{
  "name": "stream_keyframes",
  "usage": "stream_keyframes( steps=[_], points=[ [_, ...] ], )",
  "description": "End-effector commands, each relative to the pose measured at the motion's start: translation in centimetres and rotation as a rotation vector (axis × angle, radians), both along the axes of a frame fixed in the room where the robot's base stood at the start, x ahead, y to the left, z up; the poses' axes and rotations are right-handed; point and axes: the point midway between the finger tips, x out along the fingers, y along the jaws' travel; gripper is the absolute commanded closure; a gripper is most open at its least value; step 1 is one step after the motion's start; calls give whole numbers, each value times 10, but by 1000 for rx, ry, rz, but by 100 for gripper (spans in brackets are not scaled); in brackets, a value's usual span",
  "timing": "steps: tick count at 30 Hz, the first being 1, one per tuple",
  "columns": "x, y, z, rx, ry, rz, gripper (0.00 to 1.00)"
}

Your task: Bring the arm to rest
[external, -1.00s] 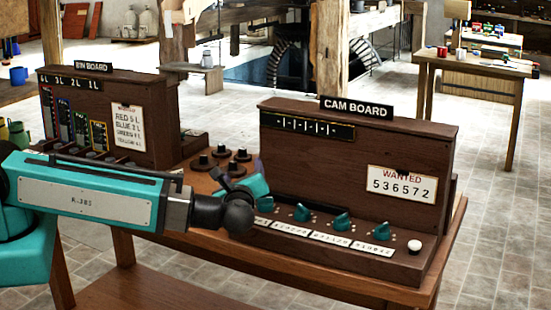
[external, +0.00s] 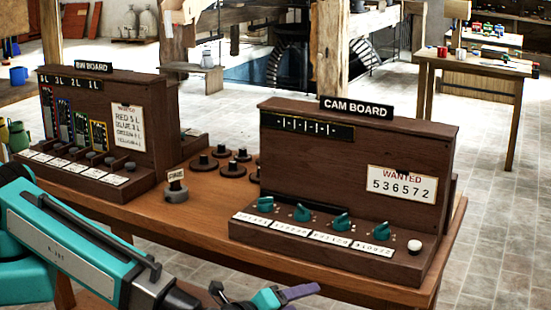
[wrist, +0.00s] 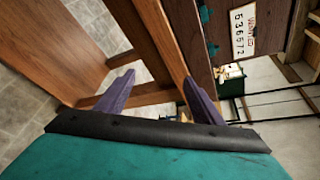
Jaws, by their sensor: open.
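My gripper (external: 284,296) is at the bottom edge of the external view, low in front of the wooden table (external: 190,229). Part of my arm and gripper is cut off by the frame edge. In the wrist view my gripper (wrist: 159,78) shows two purple fingers standing well apart with nothing between them. The camera is turned sideways there. The fingers appear against the table's wooden edge and legs. I see no contact with the table or the boards.
The cam board (external: 350,170) stands at the table's right, with teal knobs, number plates and a white button (external: 415,246).

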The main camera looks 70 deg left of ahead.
Motion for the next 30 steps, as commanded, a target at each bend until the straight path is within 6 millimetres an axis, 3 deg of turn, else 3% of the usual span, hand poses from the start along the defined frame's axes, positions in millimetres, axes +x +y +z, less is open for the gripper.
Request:
stream_keyframes(
  steps=[1, 9, 24, 30],
  points=[
    [-4, -15, -28, -33, 10, -23, 38],
    [-29, -82, -125, -215, 72, -114, 38],
    [-103, -196, -295, -553, 220, -220, 38],
    [-136, -230, -348, -668, 282, -232, 38]
  ],
)
